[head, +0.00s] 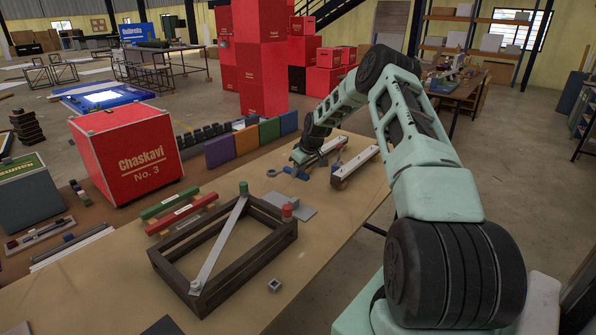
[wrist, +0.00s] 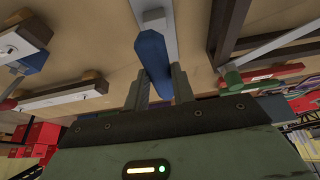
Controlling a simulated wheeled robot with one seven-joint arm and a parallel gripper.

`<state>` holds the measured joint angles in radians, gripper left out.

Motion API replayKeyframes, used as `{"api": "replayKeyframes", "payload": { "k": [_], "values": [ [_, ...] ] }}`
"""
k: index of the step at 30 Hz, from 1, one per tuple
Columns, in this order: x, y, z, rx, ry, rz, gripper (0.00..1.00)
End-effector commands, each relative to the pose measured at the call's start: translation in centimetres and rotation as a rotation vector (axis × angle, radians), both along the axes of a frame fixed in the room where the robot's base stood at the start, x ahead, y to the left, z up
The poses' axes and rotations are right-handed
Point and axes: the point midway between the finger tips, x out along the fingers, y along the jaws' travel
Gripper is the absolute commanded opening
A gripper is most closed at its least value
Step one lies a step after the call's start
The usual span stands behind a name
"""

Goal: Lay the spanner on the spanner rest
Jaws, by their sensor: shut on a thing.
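My gripper (head: 298,160) is over the far part of the bench, partly hidden behind my own arm in the head view. In the wrist view my gripper (wrist: 160,88) is shut on a blue tool handle (wrist: 152,55), which I take for the spanner. A flat grey plate (head: 297,201) lies on the bench nearby. I cannot tell which of these is the spanner rest.
A dark wooden frame (head: 168,268) with a grey strut (head: 217,246) and green and red pegs stands in front. Green and red labelled bars (head: 178,205) lie left of it. A red crate (head: 125,153) stands further left. Bare bench (head: 335,225) is clear at right.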

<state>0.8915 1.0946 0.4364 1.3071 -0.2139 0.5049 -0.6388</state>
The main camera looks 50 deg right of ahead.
Motion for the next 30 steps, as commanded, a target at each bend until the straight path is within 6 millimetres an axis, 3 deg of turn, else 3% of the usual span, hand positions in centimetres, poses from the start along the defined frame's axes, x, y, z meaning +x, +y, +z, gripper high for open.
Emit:
{"api": "replayKeyframes", "payload": {
  "k": [14,30],
  "values": [
    [0.0,0.0,-0.3,0.003,-0.001,0.002,0.0],
    [0.0,0.0,-5.1,0.002,-0.001,0.003,0.0]
  ]
}}
